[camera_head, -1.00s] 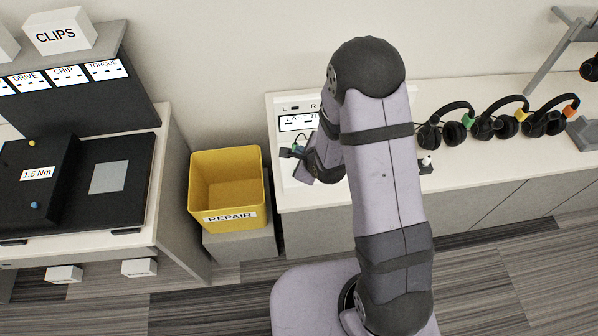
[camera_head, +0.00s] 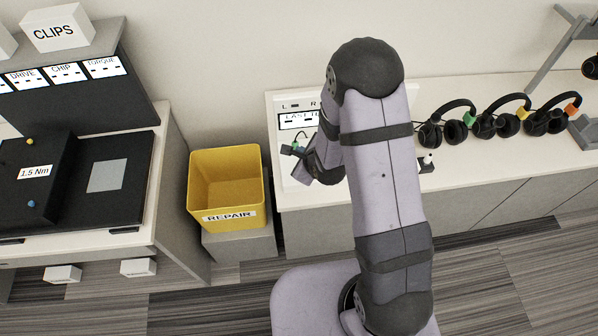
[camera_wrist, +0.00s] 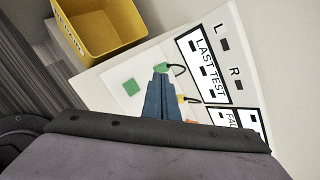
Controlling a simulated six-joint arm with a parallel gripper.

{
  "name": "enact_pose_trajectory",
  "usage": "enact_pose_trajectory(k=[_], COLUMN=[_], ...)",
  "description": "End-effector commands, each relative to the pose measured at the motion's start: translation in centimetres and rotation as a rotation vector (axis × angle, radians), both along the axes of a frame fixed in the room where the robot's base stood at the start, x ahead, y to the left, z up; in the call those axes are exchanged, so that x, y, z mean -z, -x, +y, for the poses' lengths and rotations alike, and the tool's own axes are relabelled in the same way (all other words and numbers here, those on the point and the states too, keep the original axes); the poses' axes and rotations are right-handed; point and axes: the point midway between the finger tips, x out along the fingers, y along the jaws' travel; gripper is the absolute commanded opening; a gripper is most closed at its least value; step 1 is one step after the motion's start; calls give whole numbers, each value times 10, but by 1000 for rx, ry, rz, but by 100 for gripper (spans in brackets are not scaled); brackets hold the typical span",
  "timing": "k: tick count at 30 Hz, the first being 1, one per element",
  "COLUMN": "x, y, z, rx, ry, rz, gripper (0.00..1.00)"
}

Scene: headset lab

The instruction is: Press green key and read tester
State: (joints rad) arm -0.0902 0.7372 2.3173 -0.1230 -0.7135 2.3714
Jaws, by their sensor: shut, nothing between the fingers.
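The tester is a white panel (camera_wrist: 112,70) with a "LAST TEST" label (camera_wrist: 207,66) and L and R marks; it also shows in the head view (camera_head: 297,104), partly behind my arm. The green key (camera_wrist: 129,87) is a flat green square on the panel, left of my fingers in the wrist view. My gripper (camera_wrist: 160,70) is shut and empty, its tips over the panel between the green key and the label, close to a green plug (camera_wrist: 167,66) with a dark cable. Whether the tips touch anything is unclear. My gripper shows small in the head view (camera_head: 289,151).
A yellow REPAIR bin (camera_head: 228,190) stands left of the tester bench. Several headsets (camera_head: 455,124) with coloured tags lie to the right. A yellow plug (camera_wrist: 184,98) sits close to my fingers. A second bench with a 1.5 Nm box (camera_head: 35,172) is at the left.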

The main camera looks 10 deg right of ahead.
Motion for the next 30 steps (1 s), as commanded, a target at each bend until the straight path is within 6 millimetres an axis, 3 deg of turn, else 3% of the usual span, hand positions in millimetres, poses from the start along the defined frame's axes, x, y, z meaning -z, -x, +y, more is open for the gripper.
enact_pose_trajectory(k=[15,21,30], x=[63,73,74], y=[0,0,0], z=[0,0,0], rx=[0,0,0], ry=[0,0,0], rz=[0,0,0], gripper=[0,0,0])
